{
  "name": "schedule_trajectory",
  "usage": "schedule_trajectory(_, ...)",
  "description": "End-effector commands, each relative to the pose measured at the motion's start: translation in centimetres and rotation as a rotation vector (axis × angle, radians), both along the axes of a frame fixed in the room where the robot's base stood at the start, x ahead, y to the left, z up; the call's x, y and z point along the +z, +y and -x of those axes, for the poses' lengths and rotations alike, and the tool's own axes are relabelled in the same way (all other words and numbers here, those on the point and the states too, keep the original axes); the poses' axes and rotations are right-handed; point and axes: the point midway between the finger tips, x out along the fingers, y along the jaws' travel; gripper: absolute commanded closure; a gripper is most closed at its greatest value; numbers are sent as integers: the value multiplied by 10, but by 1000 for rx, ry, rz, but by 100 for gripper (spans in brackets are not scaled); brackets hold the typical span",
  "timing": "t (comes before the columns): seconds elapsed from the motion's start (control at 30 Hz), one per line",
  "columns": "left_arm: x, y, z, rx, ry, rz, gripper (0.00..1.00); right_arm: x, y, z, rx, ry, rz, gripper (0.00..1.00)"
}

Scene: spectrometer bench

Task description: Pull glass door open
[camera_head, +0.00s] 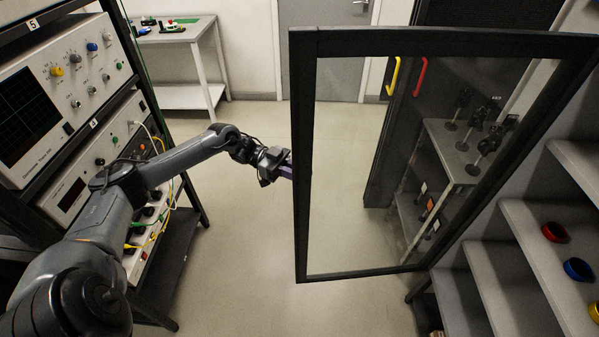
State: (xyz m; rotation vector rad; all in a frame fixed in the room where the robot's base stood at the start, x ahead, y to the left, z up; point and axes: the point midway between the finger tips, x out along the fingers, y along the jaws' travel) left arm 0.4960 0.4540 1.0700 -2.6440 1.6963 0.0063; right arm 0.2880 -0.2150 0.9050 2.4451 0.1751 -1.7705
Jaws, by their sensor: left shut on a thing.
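The glass door (302,235) has a black frame and a clear pane. It stands swung out from the shelving on the right, with its free edge toward the middle of the room. My left gripper (284,168) reaches from the left to this free edge at about mid-height. It is shut on a small purple-blue part at the door's edge, which looks like the door handle (288,172). The fingertips and most of the handle are hidden or too small to see clearly. My right gripper is not in view.
A rack with instruments (62,75) and cables stands on the left, close to my left arm. Shelves (535,235) with coloured rings are on the right. Through the glass shows a dark cabinet with yellow and red handles (420,77). The floor (235,260) left of the door is clear.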

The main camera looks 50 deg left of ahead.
Motion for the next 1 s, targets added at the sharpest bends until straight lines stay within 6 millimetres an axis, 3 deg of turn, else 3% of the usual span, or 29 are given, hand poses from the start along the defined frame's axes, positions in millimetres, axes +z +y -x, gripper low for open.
schedule_trajectory(0.43, 4, 0, -1, -2, -9, 3, 100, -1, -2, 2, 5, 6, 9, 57)
schedule_trajectory(0.47, 4, 0, -1, -2, -10, 4, 78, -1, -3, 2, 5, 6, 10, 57)
schedule_trajectory(0.53, 4, 0, -1, -2, -8, 4, 68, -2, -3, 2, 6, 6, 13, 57)
schedule_trajectory(0.83, 2, 1, 0, -1, -5, 2, 68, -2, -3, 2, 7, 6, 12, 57)
schedule_trajectory(1.0, 0, 10, 4, 0, -3, -1, 68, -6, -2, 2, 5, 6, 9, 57)
